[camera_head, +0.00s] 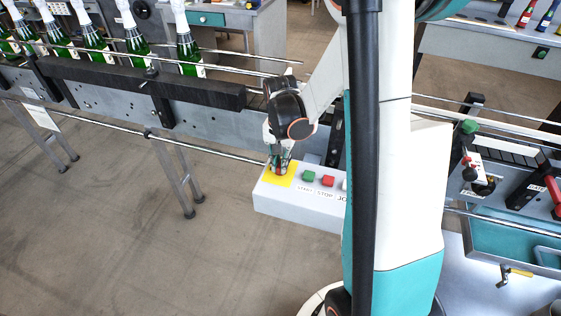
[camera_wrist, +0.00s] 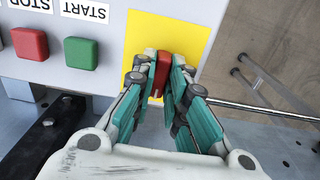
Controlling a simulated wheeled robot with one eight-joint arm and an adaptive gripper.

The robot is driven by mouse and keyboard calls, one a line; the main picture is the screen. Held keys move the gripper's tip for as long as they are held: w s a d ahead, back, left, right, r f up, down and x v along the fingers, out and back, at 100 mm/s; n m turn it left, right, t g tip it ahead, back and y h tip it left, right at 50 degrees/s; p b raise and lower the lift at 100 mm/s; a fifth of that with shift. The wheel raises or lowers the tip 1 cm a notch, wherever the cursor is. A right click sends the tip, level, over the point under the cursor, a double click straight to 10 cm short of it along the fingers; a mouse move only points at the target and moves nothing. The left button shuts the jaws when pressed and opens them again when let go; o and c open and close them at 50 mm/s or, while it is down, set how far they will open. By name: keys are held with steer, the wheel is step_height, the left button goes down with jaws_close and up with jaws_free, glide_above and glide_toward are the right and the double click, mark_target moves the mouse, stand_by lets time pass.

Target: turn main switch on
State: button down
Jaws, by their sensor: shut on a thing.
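The main switch (camera_wrist: 162,73) is a red handle on a yellow plate (camera_wrist: 183,34) at the end of a light grey control box (camera_wrist: 105,17). In the wrist view my gripper (camera_wrist: 161,80) has its teal-padded fingers on either side of the red handle, shut on it. In the head view my gripper (camera_head: 278,166) comes down on the yellow plate (camera_head: 272,180) at the left end of the box (camera_head: 300,202). The fingers mostly hide the switch there.
A green START button (camera_head: 308,176) and a red STOP button (camera_head: 328,181) sit right beside the switch. A conveyor with green bottles (camera_head: 189,50) runs behind the box. A red lever (camera_head: 553,195) stands at the far right. The floor at the lower left is clear.

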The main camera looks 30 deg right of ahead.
steer(key=c, duration=1.6)
jaws_free()
step_height(320, 180, up, 12)
